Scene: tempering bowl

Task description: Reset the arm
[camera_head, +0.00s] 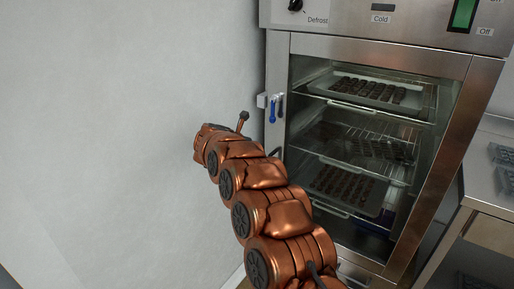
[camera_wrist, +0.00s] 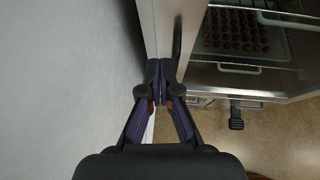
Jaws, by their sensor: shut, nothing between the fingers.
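My copper-coloured arm (camera_head: 262,200) reaches up and to the left in the head view, in front of the wall and the left edge of a steel cabinet. My gripper (camera_wrist: 161,66) shows in the wrist view with its two dark fingers together, shut and empty. Its tips are in front of the narrow gap between the wall and the cabinet's side, near a dark vertical handle. I cannot tell whether they touch anything. In the head view the fingers are not clearly visible.
The steel cabinet (camera_head: 375,50) has a glass front and shelves with trays of dark pieces (camera_head: 367,92). A pale wall (camera_head: 110,120) is close on the left. A steel counter (camera_head: 488,180) stands at the right. Tan floor (camera_wrist: 270,140) shows below the cabinet, with a dark pedal (camera_wrist: 236,122).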

